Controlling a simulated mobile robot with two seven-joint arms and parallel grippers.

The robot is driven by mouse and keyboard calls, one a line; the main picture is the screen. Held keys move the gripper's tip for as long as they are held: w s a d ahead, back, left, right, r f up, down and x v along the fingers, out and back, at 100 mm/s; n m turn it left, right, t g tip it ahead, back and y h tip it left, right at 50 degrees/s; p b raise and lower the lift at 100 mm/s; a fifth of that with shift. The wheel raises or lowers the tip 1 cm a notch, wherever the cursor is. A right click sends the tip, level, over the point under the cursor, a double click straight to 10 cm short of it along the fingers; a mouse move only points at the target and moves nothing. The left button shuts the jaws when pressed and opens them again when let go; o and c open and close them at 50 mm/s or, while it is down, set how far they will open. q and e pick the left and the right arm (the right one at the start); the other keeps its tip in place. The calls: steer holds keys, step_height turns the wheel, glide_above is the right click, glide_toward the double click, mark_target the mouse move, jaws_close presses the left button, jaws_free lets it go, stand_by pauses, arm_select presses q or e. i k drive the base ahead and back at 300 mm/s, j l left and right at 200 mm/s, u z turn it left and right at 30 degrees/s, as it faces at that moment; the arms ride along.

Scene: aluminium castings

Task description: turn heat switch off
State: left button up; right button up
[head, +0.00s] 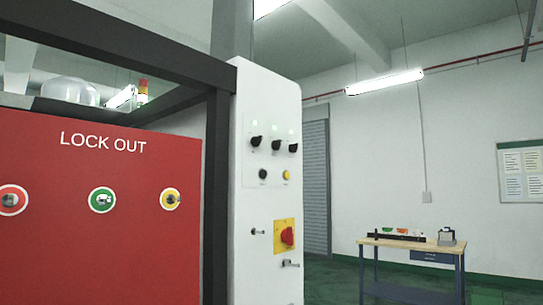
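A white control cabinet (265,205) stands at the middle of the head view. Its upper panel has three black rotary switches: a left one (256,141), a middle one (276,145) and a right one (293,147). A small green light glows above each. Their labels are too small to read, so I cannot tell which is the heat switch. Below them are a black button (262,173) and a yellow button (286,175). Lower down, a red rotary switch (287,236) sits on a yellow plate. Neither of my grippers is in view.
A red lock out board (90,255) with several round lock points is at the left, behind a dark frame post (216,200). Two small metal handles project from the cabinet's lower front. A wooden-topped workbench (412,247) stands at the back right. Floor between appears clear.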

mark_target(293, 148)
steer(key=i+l, duration=0.25)
steer(key=l, duration=0.15)
steer(key=i+l, duration=0.45)
steer(key=l, duration=0.3)
steer(key=i+l, duration=0.25)
steer(key=l, duration=0.15)
